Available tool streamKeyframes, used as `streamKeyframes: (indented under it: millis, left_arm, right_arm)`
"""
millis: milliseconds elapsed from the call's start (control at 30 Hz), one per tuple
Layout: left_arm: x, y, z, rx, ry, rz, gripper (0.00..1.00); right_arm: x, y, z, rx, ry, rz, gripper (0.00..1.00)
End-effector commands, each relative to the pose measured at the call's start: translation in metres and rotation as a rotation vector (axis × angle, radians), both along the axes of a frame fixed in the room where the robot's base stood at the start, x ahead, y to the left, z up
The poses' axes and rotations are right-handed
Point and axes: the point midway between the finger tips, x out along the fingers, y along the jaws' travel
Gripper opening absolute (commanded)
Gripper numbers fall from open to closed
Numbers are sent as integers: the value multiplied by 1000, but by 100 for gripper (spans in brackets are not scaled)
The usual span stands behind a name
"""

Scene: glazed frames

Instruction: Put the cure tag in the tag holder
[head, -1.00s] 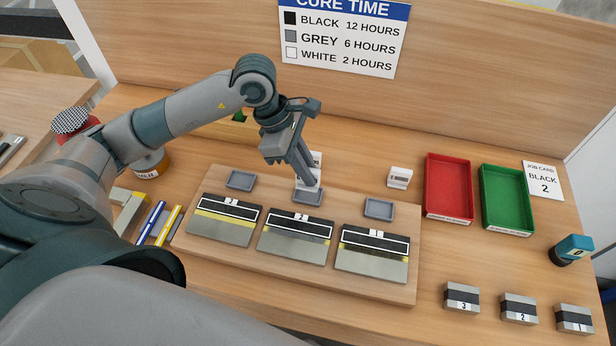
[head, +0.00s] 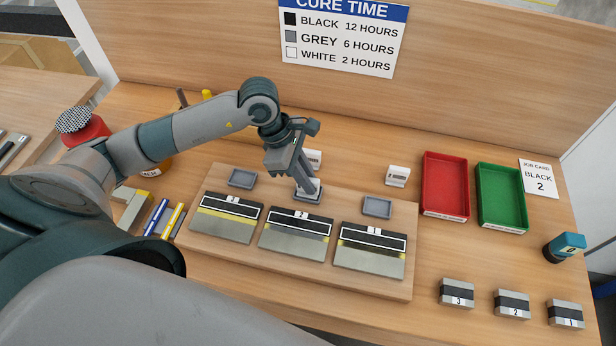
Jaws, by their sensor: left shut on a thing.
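My left gripper (head: 308,190) points down at the middle grey tag holder (head: 299,198) on the wooden board, behind panel 2. It is shut on a small white cure tag (head: 316,185), which is mostly hidden by the fingers. The tag is low at the holder; I cannot tell whether it touches the bottom. Two more grey holders lie empty, one on the left (head: 242,178) and one on the right (head: 377,207). My right gripper is out of view.
White tag blocks stand behind the gripper (head: 314,157) and farther right (head: 397,176). A red tray (head: 445,214) and green tray (head: 501,227) lie right. The job card (head: 538,178) reads BLACK 2. Several numbered blocks line the front right.

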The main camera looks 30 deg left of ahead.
Motion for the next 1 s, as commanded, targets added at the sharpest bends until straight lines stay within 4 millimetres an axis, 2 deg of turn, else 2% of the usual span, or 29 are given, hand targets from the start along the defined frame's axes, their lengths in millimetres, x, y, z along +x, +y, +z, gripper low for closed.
streamKeyframes:
  millis: [167,200,267,300,767,867,1000]
  left_arm:
    - [0,0,-4,0,0,0,0]
    - [0,0,-3,0,0,0,14]
    - [0,0,-2,0,0,0,28]
    - [0,0,-2,0,0,0,30]
    - [0,0,2,0,0,0,30]
    - [1,4,7,0,-4,1,30]
    - [-1,12,24,2,-6,0,30]
  right_arm:
    - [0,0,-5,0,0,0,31]
    - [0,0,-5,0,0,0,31]
    - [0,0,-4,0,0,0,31]
    - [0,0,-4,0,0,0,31]
    - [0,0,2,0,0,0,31]
    - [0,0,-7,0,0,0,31]
    - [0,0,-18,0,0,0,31]
